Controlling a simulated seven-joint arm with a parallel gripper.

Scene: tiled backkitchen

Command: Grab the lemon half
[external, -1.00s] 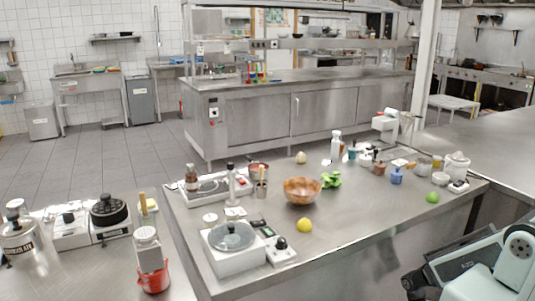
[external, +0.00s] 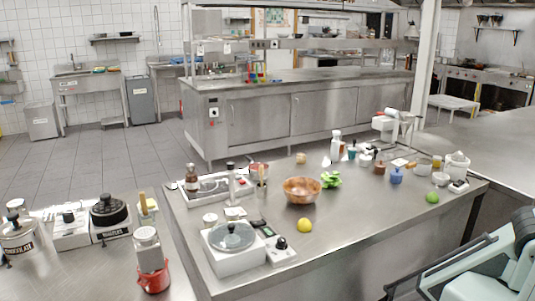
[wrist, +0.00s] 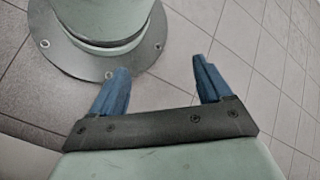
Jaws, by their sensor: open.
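A yellow rounded fruit (external: 305,225), which looks like the lemon half, lies on the steel worktop near its front edge in the external view. Its cut face cannot be made out. My gripper (wrist: 160,82) shows in the wrist view with two blue fingers spread apart and nothing between them. It points at the tiled floor beside my base, well away from the fruit. The fruit is not in the wrist view.
A wooden bowl (external: 302,190) stands behind the fruit, with green leaves (external: 331,180) beside it. A white scale with a glass-lidded pan (external: 232,240) is to the left. A lime (external: 432,197) lies far right. The worktop right of the fruit is clear.

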